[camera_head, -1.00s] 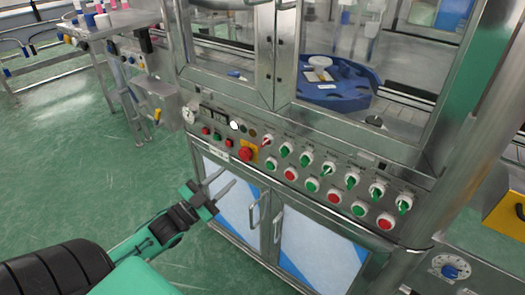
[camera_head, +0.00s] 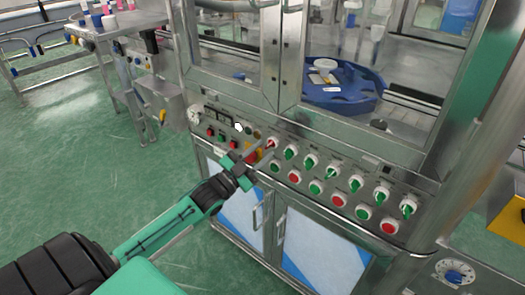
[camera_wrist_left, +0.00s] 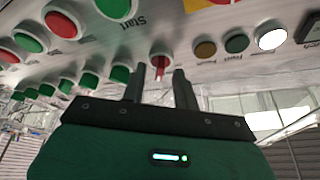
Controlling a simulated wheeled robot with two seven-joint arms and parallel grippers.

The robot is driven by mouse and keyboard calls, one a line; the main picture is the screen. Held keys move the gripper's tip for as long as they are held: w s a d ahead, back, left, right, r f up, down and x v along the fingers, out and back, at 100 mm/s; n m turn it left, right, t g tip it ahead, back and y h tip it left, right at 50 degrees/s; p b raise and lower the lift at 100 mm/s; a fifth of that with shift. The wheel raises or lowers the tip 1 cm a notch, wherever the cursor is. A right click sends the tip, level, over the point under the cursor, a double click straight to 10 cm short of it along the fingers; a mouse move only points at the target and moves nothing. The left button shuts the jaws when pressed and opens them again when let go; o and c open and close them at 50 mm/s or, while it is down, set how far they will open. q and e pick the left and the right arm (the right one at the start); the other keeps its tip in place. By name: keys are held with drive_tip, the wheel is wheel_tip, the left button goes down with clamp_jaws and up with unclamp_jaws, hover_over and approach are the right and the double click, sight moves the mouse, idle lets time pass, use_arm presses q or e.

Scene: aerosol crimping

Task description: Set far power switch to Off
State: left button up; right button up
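A control panel (camera_head: 325,172) runs along the front of the steel machine. At the left end of its upper row is a rotary switch with a red handle (camera_head: 272,143); the rest of that row has green handles. My left gripper (camera_head: 262,157) is open in front of the panel, its fingertips just below this red-handled switch. In the left wrist view, the red-handled switch (camera_wrist_left: 160,66) shows between the two parted fingers (camera_wrist_left: 161,85), beyond their tips. Contact is not visible. The handle's exact angle is hard to tell. My right gripper is not in view.
Red and green push buttons (camera_head: 340,200) sit below the switches. A red emergency stop on a yellow plate is partly hidden behind my left gripper. Cabinet doors with handles (camera_head: 256,215) are below. Open green floor (camera_head: 80,175) lies to the left.

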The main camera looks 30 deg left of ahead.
use_arm(q)
drive_tip(key=shift+w+d+r, duration=0.15)
drive_tip(key=shift+w, duration=0.3)
clamp_jaws()
